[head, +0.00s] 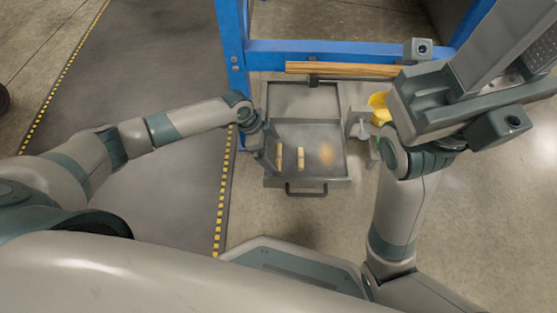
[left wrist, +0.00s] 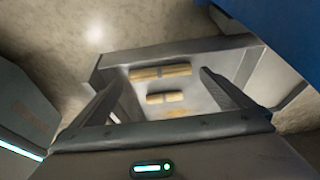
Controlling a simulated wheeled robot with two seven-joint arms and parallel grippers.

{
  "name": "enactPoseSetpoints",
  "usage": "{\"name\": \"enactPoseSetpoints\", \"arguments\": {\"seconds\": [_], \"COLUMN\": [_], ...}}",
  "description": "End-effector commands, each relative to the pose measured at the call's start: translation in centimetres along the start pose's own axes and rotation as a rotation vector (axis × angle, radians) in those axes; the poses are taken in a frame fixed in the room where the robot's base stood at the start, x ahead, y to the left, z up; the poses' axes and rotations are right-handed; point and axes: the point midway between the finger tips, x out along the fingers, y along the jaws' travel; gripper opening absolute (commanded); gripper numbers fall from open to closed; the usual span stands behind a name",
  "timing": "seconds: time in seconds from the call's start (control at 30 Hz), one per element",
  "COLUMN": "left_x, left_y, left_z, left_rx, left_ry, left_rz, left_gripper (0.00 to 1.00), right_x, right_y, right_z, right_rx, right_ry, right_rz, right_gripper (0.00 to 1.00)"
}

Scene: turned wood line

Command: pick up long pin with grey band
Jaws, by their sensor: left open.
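Two pale wooden pins lie in a grey drawer (head: 318,182). The left pin (head: 279,155) looks longer than the right pin (head: 301,158). In the left wrist view the longer pin (left wrist: 160,72) lies above the shorter pin (left wrist: 165,97). I cannot clearly make out a grey band on either. My left gripper (head: 266,153) is at the drawer's left side, close to the longer pin. In the left wrist view its open fingers (left wrist: 162,80) stand apart, with nothing held between them. My right arm is at the right, but I see no right fingertips.
A blurred yellowish patch (head: 327,155) lies right of the pins. The drawer has a dark front handle (head: 306,191). A blue frame (head: 330,50), a wooden bar (head: 340,69) and a yellow item (head: 378,107) stand around it. The floor in front is clear.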

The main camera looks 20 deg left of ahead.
Motion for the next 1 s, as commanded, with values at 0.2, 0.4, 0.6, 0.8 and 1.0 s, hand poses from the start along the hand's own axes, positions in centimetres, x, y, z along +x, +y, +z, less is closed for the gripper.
{"name": "enactPoseSetpoints", "arguments": {"seconds": [0.2, 0.4, 0.6, 0.8, 1.0], "left_x": [2.3, 2.4, 2.4, 2.4, 2.4], "left_y": [0.0, 0.0, 0.0, 0.0, 0.0], "left_z": [0.1, 0.0, 0.0, 0.0, 0.0], "left_rx": [0.0, 0.0, 0.0, 0.0, 0.0], "left_ry": [0.001, 0.0, 0.0, 0.0, 0.0], "left_rz": [0.0, 0.0, 0.0, 0.0, 0.0], "left_gripper": [1.0, 1.0, 1.0, 0.88, 0.64], "right_x": [-0.1, 0.1, 0.0, 0.0, 0.0], "right_y": [-0.6, -0.6, -0.6, -0.6, -0.6], "right_z": [-0.8, -0.9, -0.9, -0.9, -0.9], "right_rx": [0.022, 0.025, 0.024, 0.024, 0.024], "right_ry": [0.049, 0.055, 0.054, 0.054, 0.054], "right_rz": [-0.008, -0.008, -0.008, -0.007, -0.007], "right_gripper": [0.31, 0.31, 0.31, 0.31, 0.31]}}
